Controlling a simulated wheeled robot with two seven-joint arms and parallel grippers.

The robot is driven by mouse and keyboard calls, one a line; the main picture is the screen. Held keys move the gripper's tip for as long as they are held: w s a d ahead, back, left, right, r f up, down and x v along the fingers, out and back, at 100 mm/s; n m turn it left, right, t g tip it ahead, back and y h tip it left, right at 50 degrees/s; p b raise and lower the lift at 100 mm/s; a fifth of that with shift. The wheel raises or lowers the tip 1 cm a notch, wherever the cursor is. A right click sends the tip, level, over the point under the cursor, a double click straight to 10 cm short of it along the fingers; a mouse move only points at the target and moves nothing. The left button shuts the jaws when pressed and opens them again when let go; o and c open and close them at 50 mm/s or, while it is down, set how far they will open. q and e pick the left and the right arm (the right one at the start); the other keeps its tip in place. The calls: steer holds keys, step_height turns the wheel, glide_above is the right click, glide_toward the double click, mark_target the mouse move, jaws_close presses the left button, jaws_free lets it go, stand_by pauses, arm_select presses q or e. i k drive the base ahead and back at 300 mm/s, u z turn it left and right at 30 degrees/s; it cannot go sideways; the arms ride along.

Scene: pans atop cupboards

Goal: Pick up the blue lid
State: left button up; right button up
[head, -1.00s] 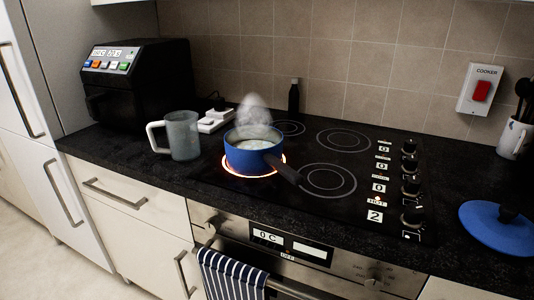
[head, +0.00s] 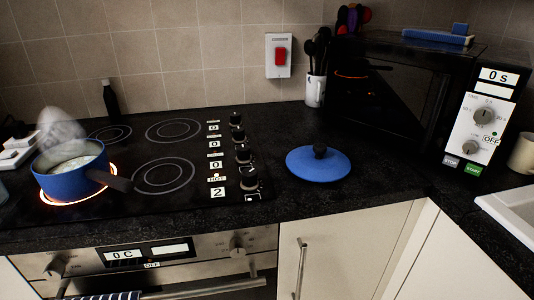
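The blue lid (head: 316,166) lies flat on the black worktop, right of the hob, with its dark knob facing up. It is fully visible and nothing covers it. The blue pan (head: 70,172) stands at the left on a glowing red ring of the hob. Steam rises from its pale contents, and its dark handle points right. Neither of my grippers shows in the head view.
A black microwave (head: 400,95) stands in the back right corner, with a white mug (head: 315,91) of dark utensils beside it. Hob knobs (head: 243,153) lie left of the lid. A sink edge (head: 515,210) is at the right. Worktop around the lid is clear.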

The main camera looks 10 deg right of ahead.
mark_target(319, 162)
steer(key=k, duration=1.3)
steer(key=z, duration=0.6)
steer(key=i, duration=1)
steer(key=u, duration=0.55)
